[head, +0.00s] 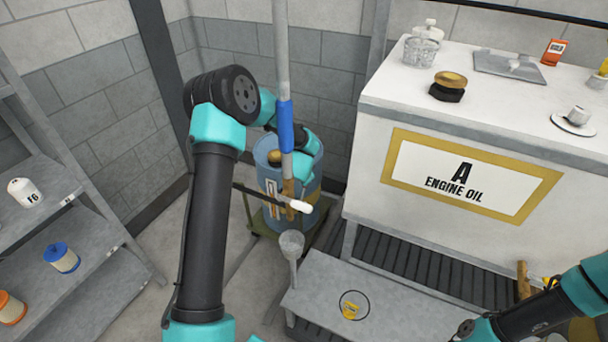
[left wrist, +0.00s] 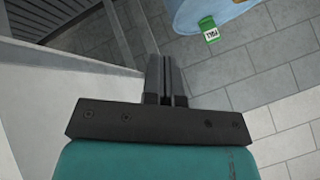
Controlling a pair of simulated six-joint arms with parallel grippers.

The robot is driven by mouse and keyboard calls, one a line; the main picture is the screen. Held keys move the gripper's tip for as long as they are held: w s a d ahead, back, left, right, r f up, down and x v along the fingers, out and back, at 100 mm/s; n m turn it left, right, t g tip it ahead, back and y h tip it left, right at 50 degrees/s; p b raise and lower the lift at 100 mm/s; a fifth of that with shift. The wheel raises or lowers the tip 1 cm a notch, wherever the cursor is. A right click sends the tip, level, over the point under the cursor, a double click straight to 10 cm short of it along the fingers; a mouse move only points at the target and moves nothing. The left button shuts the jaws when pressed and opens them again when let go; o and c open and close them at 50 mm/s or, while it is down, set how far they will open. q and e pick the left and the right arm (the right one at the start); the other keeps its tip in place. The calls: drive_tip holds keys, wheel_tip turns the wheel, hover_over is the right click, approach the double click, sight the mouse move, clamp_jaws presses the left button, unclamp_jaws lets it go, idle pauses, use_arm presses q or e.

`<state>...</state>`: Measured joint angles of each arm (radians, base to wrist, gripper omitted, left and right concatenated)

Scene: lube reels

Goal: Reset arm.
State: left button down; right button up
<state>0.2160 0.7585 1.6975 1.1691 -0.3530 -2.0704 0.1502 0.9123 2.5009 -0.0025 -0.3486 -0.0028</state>
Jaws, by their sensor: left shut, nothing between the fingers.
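My left arm rises from the lower part of the head view and bends over toward the blue drum (head: 312,212). Its teal wrist end shows beside the grey pole with the blue sleeve (head: 286,126), and the fingers cannot be made out there. In the left wrist view my left gripper (left wrist: 166,62) is shut, with its fingers together and nothing between them. Parts of my right arm show at the lower right of the head view, but its gripper is not in view.
A white cabinet marked "A ENGINE OIL" (head: 388,178) stands right, with a glass jar (head: 423,52) and a black-and-brass fitting (head: 448,86) on top. A grey step (head: 325,295) is below. Shelves (head: 45,185) with filters stand left. A green label (left wrist: 210,31) shows beside the drum.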

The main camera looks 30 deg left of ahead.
idle(0.6)
use_arm(q)
drive_tip(key=x, duration=1.4)
drive_tip(key=shift+f, duration=0.3)
drive_tip(key=shift+a+r, duration=0.1)
drive_tip(key=shift+r, duration=0.05)
